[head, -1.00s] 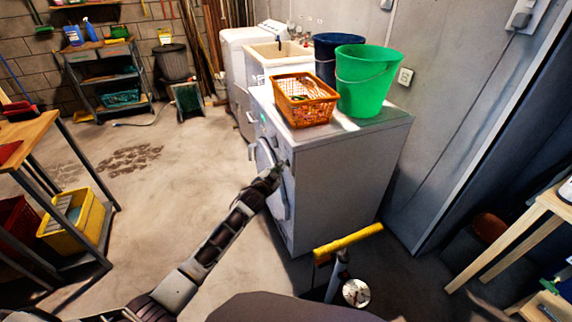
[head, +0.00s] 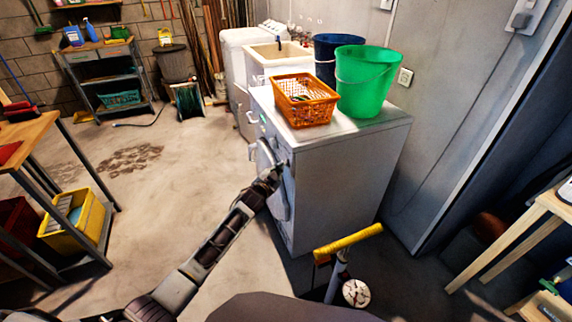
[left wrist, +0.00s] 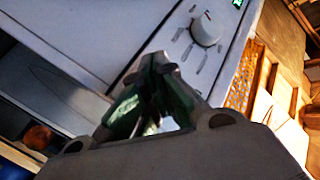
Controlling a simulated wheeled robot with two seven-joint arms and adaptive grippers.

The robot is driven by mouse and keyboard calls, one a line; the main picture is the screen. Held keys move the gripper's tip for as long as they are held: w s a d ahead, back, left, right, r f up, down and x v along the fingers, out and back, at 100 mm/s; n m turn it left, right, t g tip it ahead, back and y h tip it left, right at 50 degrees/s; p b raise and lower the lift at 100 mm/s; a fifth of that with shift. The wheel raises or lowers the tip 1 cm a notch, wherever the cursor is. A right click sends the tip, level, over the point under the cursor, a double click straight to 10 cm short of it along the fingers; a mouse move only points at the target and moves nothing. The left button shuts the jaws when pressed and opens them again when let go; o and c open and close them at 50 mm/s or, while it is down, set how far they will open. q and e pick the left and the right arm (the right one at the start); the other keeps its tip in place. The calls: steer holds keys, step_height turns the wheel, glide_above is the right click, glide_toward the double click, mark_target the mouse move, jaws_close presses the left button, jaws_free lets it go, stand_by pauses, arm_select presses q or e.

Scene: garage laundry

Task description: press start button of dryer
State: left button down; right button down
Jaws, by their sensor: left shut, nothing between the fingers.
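The dryer (head: 345,165) is the white machine with the basket and green bucket on top; its front faces left in the head view. My left gripper (head: 279,168) is shut and empty, close to the upper front of the dryer, by the control panel. In the left wrist view the gripper (left wrist: 150,105) lies over the panel's lower end, with a round white knob (left wrist: 206,30) and a lit green display (left wrist: 238,3) beyond it. I cannot make out the start button, nor whether the fingertips touch the panel. My right gripper is not in view.
An orange basket (head: 306,110), a green bucket (head: 364,92) and a dark blue bucket (head: 335,48) stand at the top of the machine area. A yellow-handled item (head: 348,241) stands before the dryer's near side.

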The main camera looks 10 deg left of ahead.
arm_select(q)
steer(key=shift+s+a+p, duration=0.4)
steer(key=shift+a, duration=0.1)
steer(key=shift+a, duration=0.15)
steer(key=s+a+p, duration=0.1)
steer(key=a, duration=0.1)
steer(key=s+a+p, duration=0.1)
steer(key=a+p, duration=0.1)
steer(key=shift+s, duration=0.4)
stand_by(0.4)
stand_by(0.6)
